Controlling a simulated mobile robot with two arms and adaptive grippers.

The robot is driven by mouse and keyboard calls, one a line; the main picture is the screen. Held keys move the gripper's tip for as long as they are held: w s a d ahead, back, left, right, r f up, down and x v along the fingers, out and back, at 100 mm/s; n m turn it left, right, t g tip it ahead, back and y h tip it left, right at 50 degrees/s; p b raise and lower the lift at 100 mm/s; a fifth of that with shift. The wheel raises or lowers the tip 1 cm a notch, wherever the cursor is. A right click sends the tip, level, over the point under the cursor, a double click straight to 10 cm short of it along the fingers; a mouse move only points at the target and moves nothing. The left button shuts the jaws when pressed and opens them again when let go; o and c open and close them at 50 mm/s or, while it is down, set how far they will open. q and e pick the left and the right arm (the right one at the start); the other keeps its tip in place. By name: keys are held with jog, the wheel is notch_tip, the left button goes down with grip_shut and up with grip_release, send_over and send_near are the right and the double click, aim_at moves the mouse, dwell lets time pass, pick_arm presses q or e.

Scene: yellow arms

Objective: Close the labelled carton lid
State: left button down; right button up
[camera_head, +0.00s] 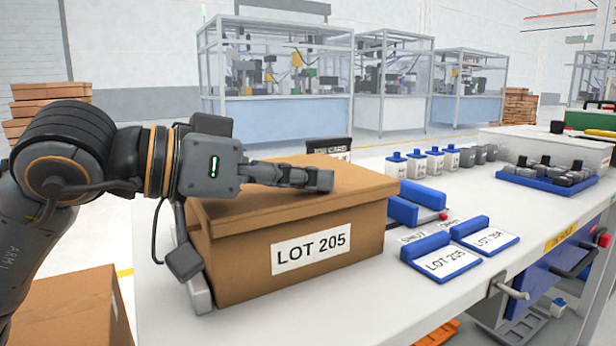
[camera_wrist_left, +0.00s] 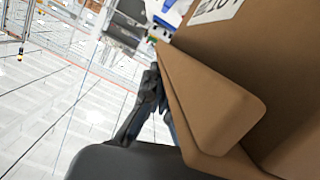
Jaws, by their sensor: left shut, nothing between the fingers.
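The brown carton (camera_head: 243,283) stands on the bench with a white "LOT 205" label (camera_head: 311,250) on its front. Its lid (camera_head: 352,200) lies over the top and looks nearly level; whether it is fully seated, I cannot tell. My left gripper (camera_head: 320,181) is shut and empty, reaching from the left across the top of the lid. Whether the fingers touch the lid is unclear. In the left wrist view the gripper (camera_wrist_left: 150,93) is beside the lid's rounded edge flap (camera_wrist_left: 215,103), with the carton wall (camera_wrist_left: 245,60) behind it. My right gripper is not in view.
Blue-edged lot cards (camera_head: 447,262) and a blue block (camera_head: 402,210) lie right of the carton. Several small bottles (camera_head: 418,164) and a blue tray (camera_head: 540,181) stand farther back. A dark sign (camera_head: 330,147) stands behind the carton. Another carton (camera_head: 75,310) is at lower left.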

pick_arm(q)
jog(key=shift+s+f, duration=0.1)
jog(key=shift+f, duration=0.1)
jog(key=v, duration=1.2)
jog(key=shift+r, duration=0.2)
